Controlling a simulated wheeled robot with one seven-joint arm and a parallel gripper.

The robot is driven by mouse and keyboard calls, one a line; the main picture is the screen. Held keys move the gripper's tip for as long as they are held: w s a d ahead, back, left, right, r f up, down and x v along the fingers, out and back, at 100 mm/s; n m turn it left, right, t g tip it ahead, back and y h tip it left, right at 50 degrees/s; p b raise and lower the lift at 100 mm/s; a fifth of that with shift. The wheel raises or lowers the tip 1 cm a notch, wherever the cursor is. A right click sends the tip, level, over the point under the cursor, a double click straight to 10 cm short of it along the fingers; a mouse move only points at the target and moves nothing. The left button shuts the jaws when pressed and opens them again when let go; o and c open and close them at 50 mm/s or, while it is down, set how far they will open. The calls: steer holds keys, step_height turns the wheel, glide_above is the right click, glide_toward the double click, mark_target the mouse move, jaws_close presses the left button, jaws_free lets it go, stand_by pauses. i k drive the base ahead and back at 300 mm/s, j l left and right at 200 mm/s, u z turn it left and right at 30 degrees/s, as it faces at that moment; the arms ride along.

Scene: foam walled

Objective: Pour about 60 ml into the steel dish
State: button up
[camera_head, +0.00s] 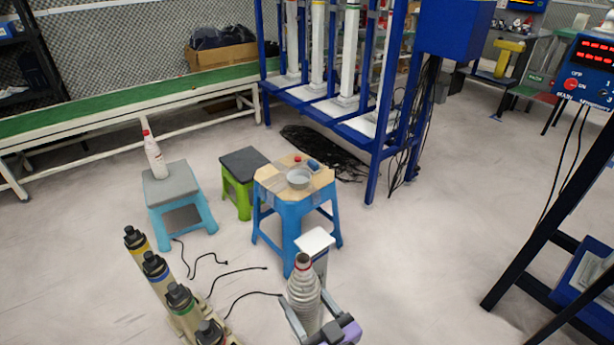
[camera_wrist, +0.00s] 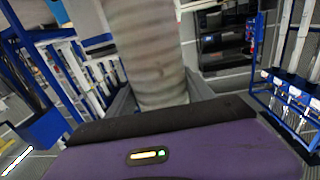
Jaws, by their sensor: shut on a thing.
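The steel dish (camera_head: 299,178) is a small round bowl on the wooden top of a blue stool (camera_head: 292,208). A grey ribbed bottle (camera_head: 304,288) with a red ring near its dark mouth stands roughly upright in my gripper (camera_head: 312,312), at the bottom of the head view. My gripper is shut on this bottle, in front of the stool and apart from the dish. In the wrist view the ribbed body of the bottle (camera_wrist: 150,55) rises between the fingers; its mouth is out of that view. The contents of the bottle and dish cannot be made out.
A small red item (camera_head: 297,158) and a blue item (camera_head: 313,164) lie beside the dish. A white pedestal (camera_head: 315,243) stands between bottle and stool. A white red-capped bottle (camera_head: 154,157) stands on a grey-topped stool (camera_head: 180,185). Several black-capped cylinders (camera_head: 157,270) stand left; cables cross the floor.

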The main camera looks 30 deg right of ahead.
mark_target(298, 178)
steer(key=k+z, duration=0.2)
steer(key=z, duration=0.75)
steer(key=i+j+z, duration=0.6)
steer(key=i+j, duration=0.45)
steer(key=i, duration=0.05)
